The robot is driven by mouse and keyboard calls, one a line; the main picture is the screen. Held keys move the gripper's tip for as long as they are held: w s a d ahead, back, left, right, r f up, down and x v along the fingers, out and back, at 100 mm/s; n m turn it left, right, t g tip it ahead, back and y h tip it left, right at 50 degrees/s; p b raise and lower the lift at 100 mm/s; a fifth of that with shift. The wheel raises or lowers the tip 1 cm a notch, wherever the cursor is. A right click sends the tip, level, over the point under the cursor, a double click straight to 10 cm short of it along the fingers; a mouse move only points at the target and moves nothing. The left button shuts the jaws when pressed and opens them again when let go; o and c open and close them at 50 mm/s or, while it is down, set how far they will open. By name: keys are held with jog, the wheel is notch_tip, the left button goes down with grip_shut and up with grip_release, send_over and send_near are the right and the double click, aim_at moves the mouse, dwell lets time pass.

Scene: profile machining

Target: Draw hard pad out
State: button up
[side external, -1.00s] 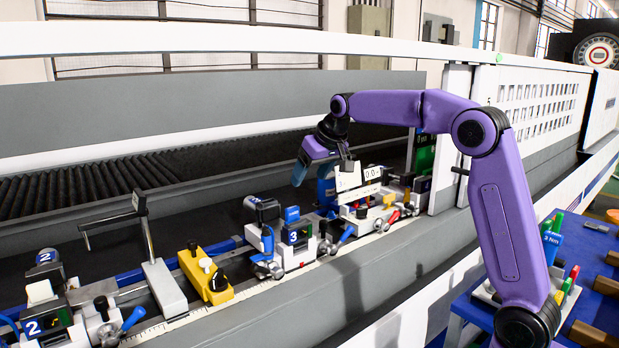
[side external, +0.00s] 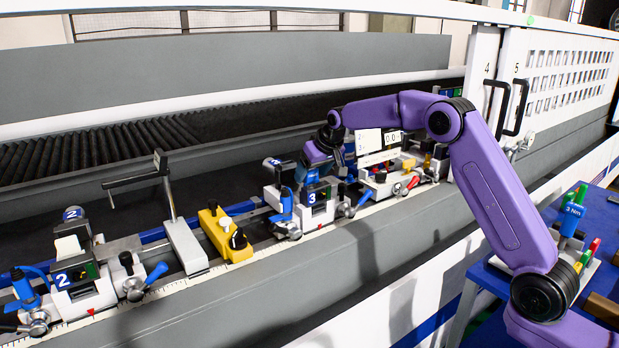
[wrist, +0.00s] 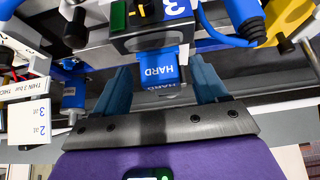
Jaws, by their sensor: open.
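The hard pad (wrist: 157,72) is a blue block marked HARD. In the wrist view it sits at the front of the unit marked 3 (wrist: 150,35), and its lettering appears upside down. My gripper (wrist: 163,80) is open, with one blue-grey finger on each side of the pad. I cannot tell whether either finger touches it. In the side view my gripper (side external: 318,172) is over the unit marked 3 (side external: 308,205), and the pad cannot be made out there.
A yellow block (side external: 226,235) and a post with a side arm (side external: 165,190) stand left of unit 3. Another unit, marked 2 (side external: 80,270), is farther left. A unit with a white display (side external: 380,150) stands close on the right. A blue hose (wrist: 232,40) runs close by.

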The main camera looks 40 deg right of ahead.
jog(key=shift+x, duration=1.5)
jog(key=c, duration=1.1)
jog(key=shift+o, duration=0.2)
jog(key=shift+r, duration=1.55)
jog(key=shift+r, duration=0.25)
jog(key=shift+r, duration=0.35)
jog(key=shift+r, duration=0.1)
jog(key=shift+r, duration=1.9)
